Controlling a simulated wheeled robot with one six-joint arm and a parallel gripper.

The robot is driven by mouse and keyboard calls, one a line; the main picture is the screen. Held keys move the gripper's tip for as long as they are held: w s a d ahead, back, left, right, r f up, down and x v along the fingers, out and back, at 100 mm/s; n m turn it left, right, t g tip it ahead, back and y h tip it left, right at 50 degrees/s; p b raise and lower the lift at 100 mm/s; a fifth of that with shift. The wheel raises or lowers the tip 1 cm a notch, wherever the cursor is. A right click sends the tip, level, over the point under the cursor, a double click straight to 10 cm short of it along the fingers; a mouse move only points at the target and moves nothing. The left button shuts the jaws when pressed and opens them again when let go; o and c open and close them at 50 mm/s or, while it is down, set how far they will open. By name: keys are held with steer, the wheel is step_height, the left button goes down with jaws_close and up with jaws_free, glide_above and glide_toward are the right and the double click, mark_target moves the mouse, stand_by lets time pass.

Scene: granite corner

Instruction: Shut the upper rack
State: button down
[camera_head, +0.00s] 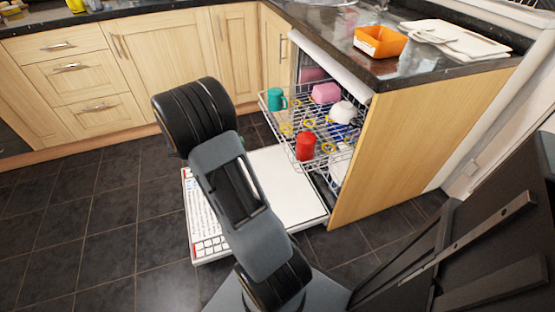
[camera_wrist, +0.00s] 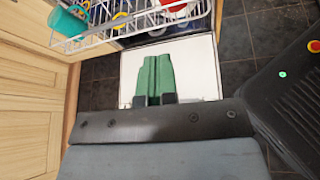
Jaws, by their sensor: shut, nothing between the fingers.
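The upper rack (camera_head: 315,130) of the dishwasher is a wire basket, pulled out over the lowered door (camera_head: 285,180). It holds a teal cup (camera_head: 275,99), a red cup (camera_head: 305,146), a pink container (camera_head: 326,93) and white bowls. In the wrist view, the rack (camera_wrist: 130,28) crosses the top of the picture, with the teal cup (camera_wrist: 70,21) at its left. My gripper (camera_wrist: 157,62) has green fingers, closed together and empty, pointing toward the rack over the white door. I cannot tell the gap to the rack.
A wooden side panel (camera_head: 410,150) borders the dishwasher on the right. The dark counter (camera_head: 400,72) above carries an orange bowl (camera_head: 380,41) and white boards (camera_head: 460,39). Wooden drawers (camera_head: 75,75) stand at the left. The dark tiled floor (camera_head: 100,210) left of the door is clear.

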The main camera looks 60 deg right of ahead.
steer(key=w+d+f+n+h+b, duration=0.1)
steer(key=d+f+n+h+b, duration=0.15)
steer(key=d+f+b, duration=0.4)
steer(key=f+b+x, duration=0.1)
steer(key=b+x, duration=0.1)
steer(key=x, duration=1)
steer(key=shift+s+f, duration=0.3)
steer(key=shift+f, duration=0.15)
steer(key=shift+s+d+n, duration=0.1)
steer(key=shift+n, duration=0.15)
